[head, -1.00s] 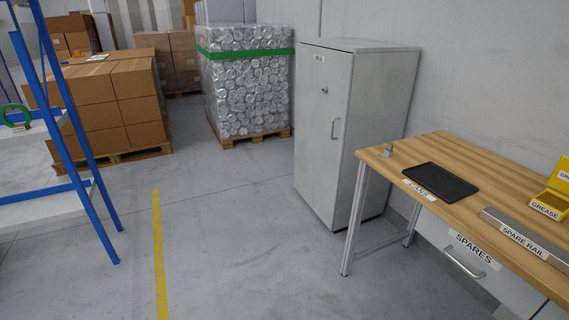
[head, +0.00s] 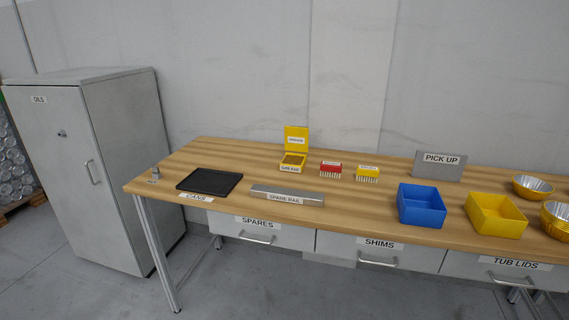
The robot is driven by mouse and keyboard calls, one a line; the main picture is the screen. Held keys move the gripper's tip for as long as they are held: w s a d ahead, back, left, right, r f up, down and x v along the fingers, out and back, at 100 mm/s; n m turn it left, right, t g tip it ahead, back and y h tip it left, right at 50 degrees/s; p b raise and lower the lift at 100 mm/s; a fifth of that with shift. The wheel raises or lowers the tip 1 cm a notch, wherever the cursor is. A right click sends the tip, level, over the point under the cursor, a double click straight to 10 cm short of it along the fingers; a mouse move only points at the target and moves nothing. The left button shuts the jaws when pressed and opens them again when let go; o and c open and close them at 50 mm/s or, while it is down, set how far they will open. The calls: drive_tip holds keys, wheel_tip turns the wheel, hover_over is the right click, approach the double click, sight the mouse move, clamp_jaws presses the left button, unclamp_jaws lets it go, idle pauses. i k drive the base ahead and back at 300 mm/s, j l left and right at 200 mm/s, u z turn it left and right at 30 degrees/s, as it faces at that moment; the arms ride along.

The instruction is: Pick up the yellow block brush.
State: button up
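The yellow block brush (head: 367,173) stands on the wooden workbench (head: 260,216), near the middle of its depth. It has a yellow block with a small label and pale bristles below. A similar red block brush (head: 330,170) stands just to its left, apart from it. My gripper is not in view.
Blue (head: 421,205) and yellow (head: 496,216) bins stand front right, before a "PICK UP" sign (head: 439,165). A grey cabinet (head: 117,165) stands left.

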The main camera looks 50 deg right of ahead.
sight(364, 172)
drive_tip(key=z, duration=1.55)
drive_tip(key=i+j+z, duration=0.65)
drive_tip(key=k+l, duration=0.1)
